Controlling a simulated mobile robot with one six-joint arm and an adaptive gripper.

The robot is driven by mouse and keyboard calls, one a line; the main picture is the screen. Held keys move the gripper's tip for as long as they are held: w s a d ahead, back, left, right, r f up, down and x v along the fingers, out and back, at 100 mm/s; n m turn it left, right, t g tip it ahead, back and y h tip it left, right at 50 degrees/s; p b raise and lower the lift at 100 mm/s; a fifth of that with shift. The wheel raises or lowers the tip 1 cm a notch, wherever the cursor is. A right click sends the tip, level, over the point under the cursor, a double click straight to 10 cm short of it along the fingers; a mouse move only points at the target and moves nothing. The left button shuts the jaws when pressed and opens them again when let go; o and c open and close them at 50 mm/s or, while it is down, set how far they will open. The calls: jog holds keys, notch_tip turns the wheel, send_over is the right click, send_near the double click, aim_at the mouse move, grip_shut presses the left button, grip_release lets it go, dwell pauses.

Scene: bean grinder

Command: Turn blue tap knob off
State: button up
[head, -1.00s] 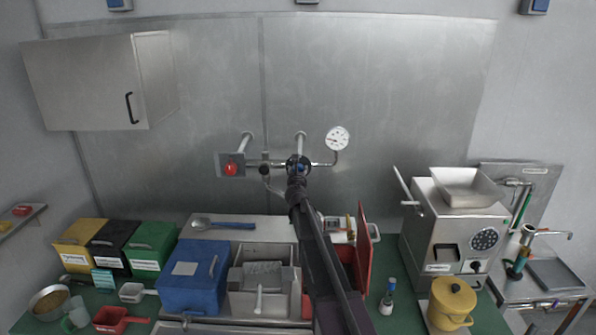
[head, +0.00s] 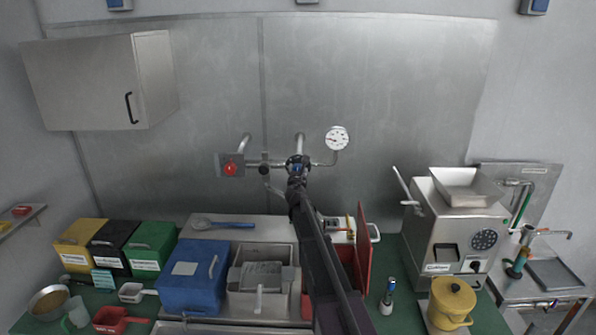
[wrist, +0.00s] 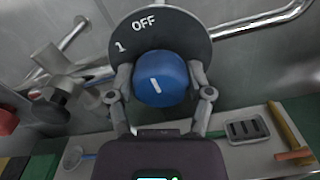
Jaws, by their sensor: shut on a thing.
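The blue tap knob (wrist: 161,78) shows large in the wrist view, in front of a dark round dial plate (wrist: 128,44) marked "OFF" and "1". A short white line on the knob's face stands near vertical, tilted slightly. My gripper (wrist: 161,95) has one finger on each side of the knob and is shut on it. In the head view my gripper (head: 298,168) reaches the pipework on the steel wall. It hides most of the knob there, with only a little blue (head: 297,167) visible.
A pressure gauge (head: 337,138) sits right of the knob, and a red button (head: 230,169) left of it. Pipes run along the wall beside the dial. Below are a blue box (head: 193,278), a red bin (head: 363,250) and a steel grinder (head: 455,235).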

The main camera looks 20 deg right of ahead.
jog(key=shift+w, duration=0.1)
jog(key=o, duration=1.1)
jog(key=shift+o, duration=0.2)
jog(key=v, duration=1.2)
